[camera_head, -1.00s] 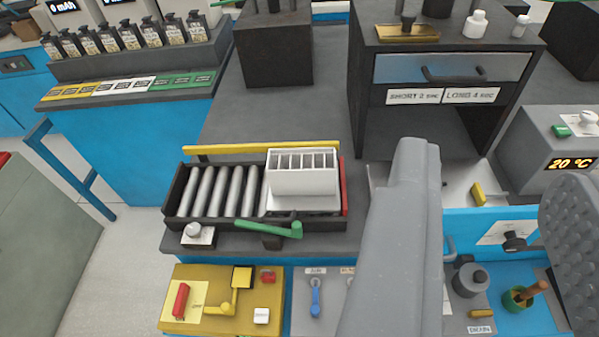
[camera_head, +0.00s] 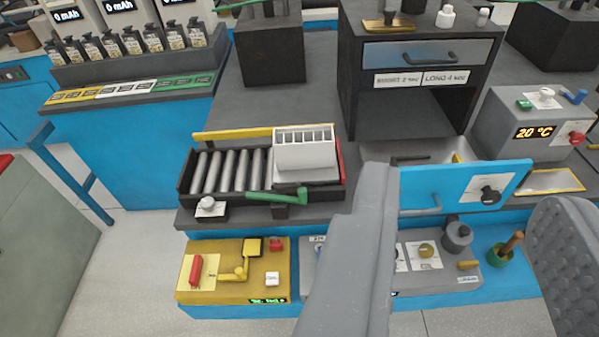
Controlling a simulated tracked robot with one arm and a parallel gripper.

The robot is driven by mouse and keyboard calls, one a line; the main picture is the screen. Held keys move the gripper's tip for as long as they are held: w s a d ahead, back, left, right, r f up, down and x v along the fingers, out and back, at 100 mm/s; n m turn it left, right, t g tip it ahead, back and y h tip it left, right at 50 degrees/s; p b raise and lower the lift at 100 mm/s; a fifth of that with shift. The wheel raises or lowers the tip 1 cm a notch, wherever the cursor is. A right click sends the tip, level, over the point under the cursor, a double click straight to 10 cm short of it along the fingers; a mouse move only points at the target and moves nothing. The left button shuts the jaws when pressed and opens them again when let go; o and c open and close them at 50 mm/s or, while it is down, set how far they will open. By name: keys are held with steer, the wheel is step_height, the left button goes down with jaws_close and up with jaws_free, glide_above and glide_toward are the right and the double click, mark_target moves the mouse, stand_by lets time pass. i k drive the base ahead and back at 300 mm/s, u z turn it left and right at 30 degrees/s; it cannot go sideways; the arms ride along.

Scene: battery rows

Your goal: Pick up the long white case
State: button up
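The white case (camera_head: 304,149), an upright box with a row of slots along its top, stands at the right end of a black roller tray (camera_head: 183,178). Silver rollers are exposed to its left. My gripper (camera_head: 460,215) is in the foreground, lower right of the case. Its smooth grey left finger and studded grey right finger stand wide apart. Nothing is held between them. The left finger's upper part is to the right of the case, apart from it in the picture; the finger hides part of the bench front.
A green lever (camera_head: 285,196) lies along the tray's front edge, and a yellow bar (camera_head: 232,134) runs behind. A black cabinet (camera_head: 420,110) stands behind right. A blue panel (camera_head: 455,187) and temperature box (camera_head: 535,125) are at right. A yellow control panel (camera_head: 232,270) is below the tray.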

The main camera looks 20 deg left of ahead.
mark_target(307, 147)
steer(key=u, duration=0.05)
steer(key=k, duration=0.85)
steer(key=z, duration=0.2)
steer(key=i, duration=1.15)
steer(key=u, duration=0.5)
steer(key=i, duration=1.25)
steer(key=u, duration=0.8)
